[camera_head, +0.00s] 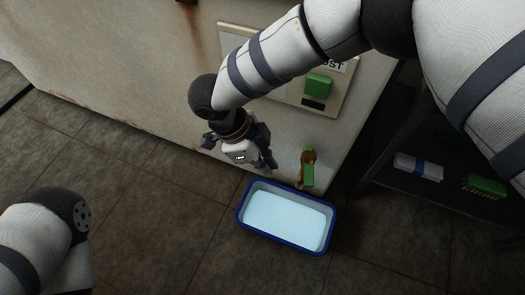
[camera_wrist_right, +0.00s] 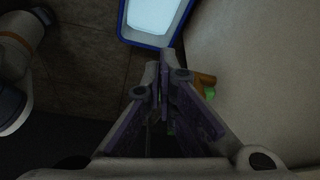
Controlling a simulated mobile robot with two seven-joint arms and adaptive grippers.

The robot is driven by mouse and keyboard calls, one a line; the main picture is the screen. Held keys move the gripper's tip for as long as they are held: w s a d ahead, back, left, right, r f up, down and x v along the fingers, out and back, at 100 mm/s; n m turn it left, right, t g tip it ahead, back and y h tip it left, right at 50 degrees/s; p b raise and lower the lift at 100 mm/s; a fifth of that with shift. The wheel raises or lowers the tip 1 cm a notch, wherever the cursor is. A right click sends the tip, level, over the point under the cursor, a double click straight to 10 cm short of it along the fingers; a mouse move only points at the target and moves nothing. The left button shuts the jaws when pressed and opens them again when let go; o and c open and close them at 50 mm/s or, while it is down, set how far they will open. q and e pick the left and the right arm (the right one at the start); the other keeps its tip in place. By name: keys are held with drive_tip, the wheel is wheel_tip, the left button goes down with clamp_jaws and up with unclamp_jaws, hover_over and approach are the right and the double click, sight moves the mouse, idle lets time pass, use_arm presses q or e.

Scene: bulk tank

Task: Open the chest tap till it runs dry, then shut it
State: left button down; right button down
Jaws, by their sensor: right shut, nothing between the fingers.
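The chest tap, a brass body with a green lever (camera_head: 308,168), juts from the lower front of the pale chest (camera_head: 165,95). In the right wrist view the tap's orange-brown and green parts (camera_wrist_right: 207,82) show partly behind my fingers. My right gripper (camera_head: 240,165) is shut and empty, to the left of the tap and apart from it; it also shows in the right wrist view (camera_wrist_right: 164,60). A blue-rimmed tray (camera_head: 243,222) on the floor below the tap holds pale liquid. I cannot make out a stream from the tap. My left gripper is out of view.
A panel (camera_head: 284,93) with a green block (camera_head: 318,84) and partly hidden lettering is on the chest front, above the tap. A dark shelf at the right holds a white and blue roll (camera_head: 418,167) and a green item (camera_head: 484,187). The tiled floor left of the tray is clear.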

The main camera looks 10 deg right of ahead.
drive_tip(key=s+d+f, duration=0.1)
drive_tip(key=d+f, duration=0.3)
drive_tip(key=d, duration=0.1)
drive_tip(key=shift+s+d+b, duration=0.25)
drive_tip(key=shift+b, duration=0.05)
